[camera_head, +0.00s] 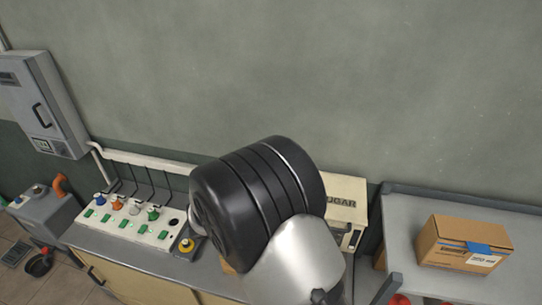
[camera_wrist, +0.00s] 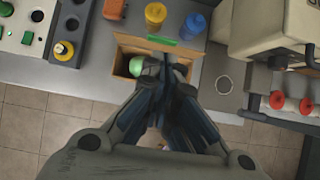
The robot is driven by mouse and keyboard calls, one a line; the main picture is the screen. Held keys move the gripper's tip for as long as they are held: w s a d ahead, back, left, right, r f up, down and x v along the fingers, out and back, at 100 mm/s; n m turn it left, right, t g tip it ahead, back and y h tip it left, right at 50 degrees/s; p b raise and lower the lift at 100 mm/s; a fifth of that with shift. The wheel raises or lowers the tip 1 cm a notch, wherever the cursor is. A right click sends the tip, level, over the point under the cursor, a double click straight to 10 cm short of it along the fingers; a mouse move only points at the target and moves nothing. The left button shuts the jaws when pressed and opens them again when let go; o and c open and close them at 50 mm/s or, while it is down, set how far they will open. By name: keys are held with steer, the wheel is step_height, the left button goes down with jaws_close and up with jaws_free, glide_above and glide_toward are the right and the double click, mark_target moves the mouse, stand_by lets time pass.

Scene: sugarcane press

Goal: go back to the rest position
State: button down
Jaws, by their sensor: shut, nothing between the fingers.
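My gripper (camera_wrist: 167,72) points down in the wrist view, its dark fingers brought together with nothing visible between them. It is over or in front of an open brown box (camera_wrist: 122,65), which holds a pale green round object (camera_wrist: 136,66). The height of the fingers above the box cannot be told. In the head view my arm's black joint and grey link fill the lower middle and hide the gripper and most of the box.
A panel with coloured knobs (camera_head: 130,222) lies left on the counter. A cream machine marked "UGAR" (camera_head: 346,188) stands behind my arm. Orange (camera_wrist: 155,14) and blue (camera_wrist: 194,24) containers stand beyond the open box. A closed cardboard box (camera_head: 464,244) sits on the right shelf.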

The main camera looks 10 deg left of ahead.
steer(key=s+d+r+m+h+b, duration=0.1)
steer(key=s+d+r+m+b, duration=0.2)
steer(key=d+m, duration=0.4)
steer(key=d+r+m+g+b, duration=0.1)
steer(key=d+r+m+b, duration=0.3)
steer(key=d, duration=0.5)
steer(key=s+d+r+m+h+b, duration=0.1)
steer(key=s+d+r+m+b, duration=0.1)
steer(key=d+m+b, duration=0.5)
steer(key=s+d+f+m+y+b, duration=0.1)
steer(key=s+d+f+m+b, duration=0.1)
steer(key=s+d+m, duration=0.3)
steer(key=s+d+f+m+g+y+b, duration=0.1)
steer(key=s+d+f+m+b, duration=0.2)
steer(key=s+m, duration=0.9)
steer(key=s+d+b, duration=0.2)
steer(key=s, duration=0.2)
steer(key=shift+s+f+y, duration=0.25)
steer(key=shift+f+y, duration=0.05)
steer(key=shift+f, duration=0.05)
